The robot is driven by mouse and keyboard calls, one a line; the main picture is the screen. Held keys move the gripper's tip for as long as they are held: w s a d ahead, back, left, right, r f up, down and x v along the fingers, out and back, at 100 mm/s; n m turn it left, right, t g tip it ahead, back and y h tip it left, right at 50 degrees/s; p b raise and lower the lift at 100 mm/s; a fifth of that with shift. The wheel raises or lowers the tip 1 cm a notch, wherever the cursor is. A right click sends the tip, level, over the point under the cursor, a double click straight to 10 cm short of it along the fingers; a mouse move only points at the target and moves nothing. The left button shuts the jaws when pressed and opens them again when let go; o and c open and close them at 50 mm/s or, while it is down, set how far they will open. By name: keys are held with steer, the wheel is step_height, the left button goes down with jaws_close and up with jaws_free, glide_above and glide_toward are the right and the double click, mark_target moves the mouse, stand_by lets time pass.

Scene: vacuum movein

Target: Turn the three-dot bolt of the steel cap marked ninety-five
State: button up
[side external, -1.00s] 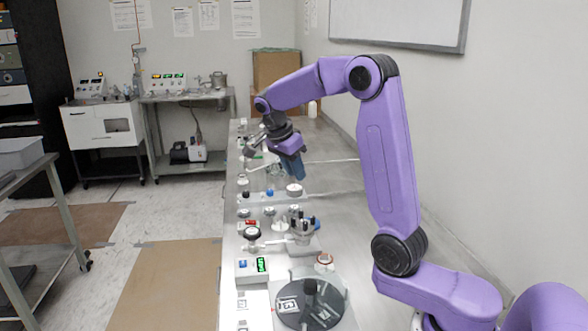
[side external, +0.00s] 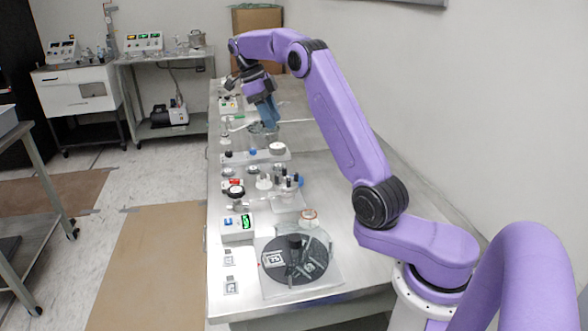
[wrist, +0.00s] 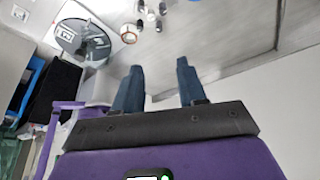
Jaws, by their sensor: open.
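A small metal fitting with several dark posts (side external: 287,184) stands on a block at mid-table, well short of my gripper. It also shows small at the top of the wrist view (wrist: 149,14). I cannot tell whether it is the cap marked ninety-five. No ninety-five mark or three-dot bolt is legible in either view.
A dark round disc (side external: 313,268) with a central knob and a tag sits on a plate at the near end. A copper-rimmed fitting (side external: 309,217) stands behind it. A box with a green display (side external: 238,227) is at the left edge. Bare table lies to the right.

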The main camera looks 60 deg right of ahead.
mark_target(296, 176)
steer(key=shift+m, duration=0.3)
steer(key=x, duration=1.7)
steer(key=shift+s+f, duration=0.1)
steer(key=shift+f, duration=0.15)
jaws_close()
